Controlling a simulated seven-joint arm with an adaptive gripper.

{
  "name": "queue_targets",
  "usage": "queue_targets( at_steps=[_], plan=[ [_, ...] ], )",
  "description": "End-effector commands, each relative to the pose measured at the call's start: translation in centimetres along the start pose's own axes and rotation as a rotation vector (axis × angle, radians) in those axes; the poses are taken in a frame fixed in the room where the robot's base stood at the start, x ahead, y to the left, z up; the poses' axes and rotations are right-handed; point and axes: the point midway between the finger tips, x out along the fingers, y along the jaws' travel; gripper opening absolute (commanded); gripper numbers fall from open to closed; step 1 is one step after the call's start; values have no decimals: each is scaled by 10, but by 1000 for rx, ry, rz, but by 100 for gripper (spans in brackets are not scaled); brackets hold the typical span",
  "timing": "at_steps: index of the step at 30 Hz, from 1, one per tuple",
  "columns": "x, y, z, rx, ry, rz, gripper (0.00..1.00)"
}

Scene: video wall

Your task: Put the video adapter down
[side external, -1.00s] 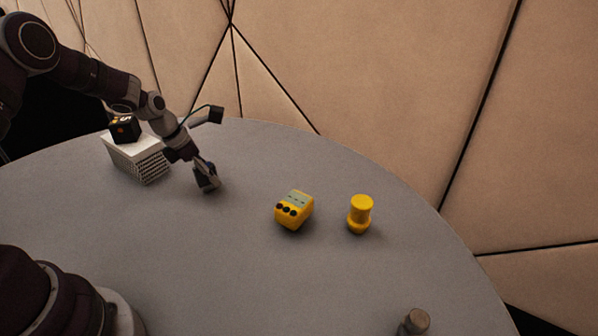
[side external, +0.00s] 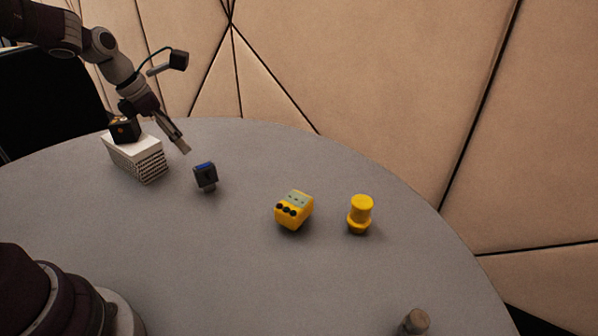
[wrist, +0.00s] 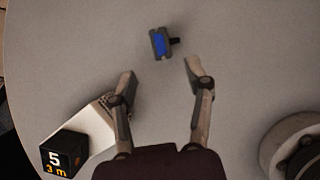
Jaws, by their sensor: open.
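The video adapter (side external: 205,177) is a small dark grey block with a blue face and a short stub. It stands on the grey table, left of the yellow box in the side view. In the wrist view the adapter (wrist: 159,43) lies beyond the fingertips, with its blue face towards the camera and the stub pointing right. My gripper (side external: 184,148) is above and to the left of the adapter, apart from it. In the wrist view my gripper (wrist: 160,68) has its two fingers wide apart with nothing between them.
A white box with a perforated side (side external: 139,161) carries a black cube (side external: 125,130) close to my gripper. A yellow box with dark knobs (side external: 294,211) and a yellow cylinder (side external: 360,214) stand to the right. A small grey-brown cylinder (side external: 414,321) is at the front. The table's centre is clear.

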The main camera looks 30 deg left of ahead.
Motion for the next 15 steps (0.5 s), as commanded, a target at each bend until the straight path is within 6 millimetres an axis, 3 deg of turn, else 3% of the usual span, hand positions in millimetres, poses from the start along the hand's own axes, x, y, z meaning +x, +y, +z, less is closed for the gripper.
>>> queue_targets(
  at_steps=[4,7,11,15],
  plan=[
    [-15,-3,1,47,8,6,51],
    [-31,-24,8,343,45,30,51],
    [-65,-73,11,1061,131,70,51],
    [-98,-122,-4,1864,202,99,51]
  ],
)
